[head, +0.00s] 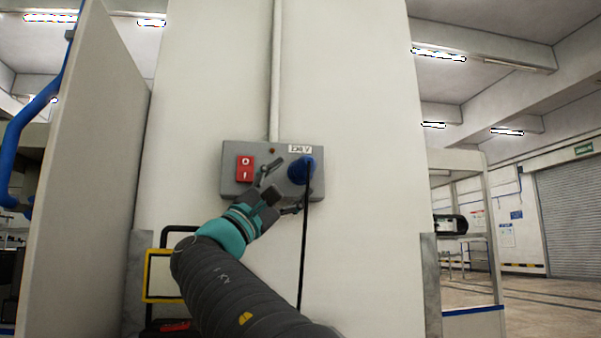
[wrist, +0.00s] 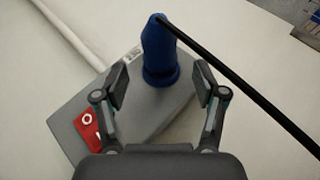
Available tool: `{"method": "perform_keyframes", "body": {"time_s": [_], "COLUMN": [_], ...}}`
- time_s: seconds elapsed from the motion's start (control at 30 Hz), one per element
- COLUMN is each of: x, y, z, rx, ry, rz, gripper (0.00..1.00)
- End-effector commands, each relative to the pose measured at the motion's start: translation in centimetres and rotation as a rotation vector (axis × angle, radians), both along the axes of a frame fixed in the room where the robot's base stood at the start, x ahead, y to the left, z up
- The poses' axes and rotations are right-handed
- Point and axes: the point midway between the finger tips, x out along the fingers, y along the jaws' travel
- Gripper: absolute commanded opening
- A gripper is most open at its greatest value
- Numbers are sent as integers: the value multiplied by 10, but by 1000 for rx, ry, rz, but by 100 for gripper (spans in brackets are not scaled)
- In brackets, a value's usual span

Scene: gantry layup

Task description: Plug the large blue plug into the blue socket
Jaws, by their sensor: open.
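The large blue plug (head: 300,170) is at the right part of a grey wall box (head: 232,187), under a "230 V" label. A black cable hangs down from it. In the wrist view the blue plug (wrist: 159,50) stands out from the box, between and beyond my fingertips. The blue socket cannot be told apart from the plug; it may be hidden behind it. My gripper (head: 278,190) is open and empty, just left of and below the plug. In the wrist view my gripper (wrist: 161,88) has its fingers spread to either side of the plug's base, with gaps visible.
A red switch (head: 245,168) is on the left of the box. A white conduit (head: 275,70) runs up the wall from it. The black cable (head: 304,250) hangs in front of the wall, right of my arm. A yellow-framed case (head: 150,278) stands at lower left.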

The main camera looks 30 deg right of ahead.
Motion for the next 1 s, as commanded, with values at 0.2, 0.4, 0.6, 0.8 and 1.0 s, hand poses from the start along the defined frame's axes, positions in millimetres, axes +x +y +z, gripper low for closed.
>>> {"method": "perform_keyframes", "body": {"time_s": [0.2, 0.4, 0.6, 0.8, 1.0], "x": [-8, -13, -15, -14, -15], "y": [32, 48, 52, 52, 40], "z": [-28, -42, -46, -46, -59], "rx": [-1, 0, 0, 0, 58], "ry": [2, 1, -1, -1, 23], "rz": [3, 1, -1, -1, 22], "gripper": [71, 71, 71, 71, 21]}}
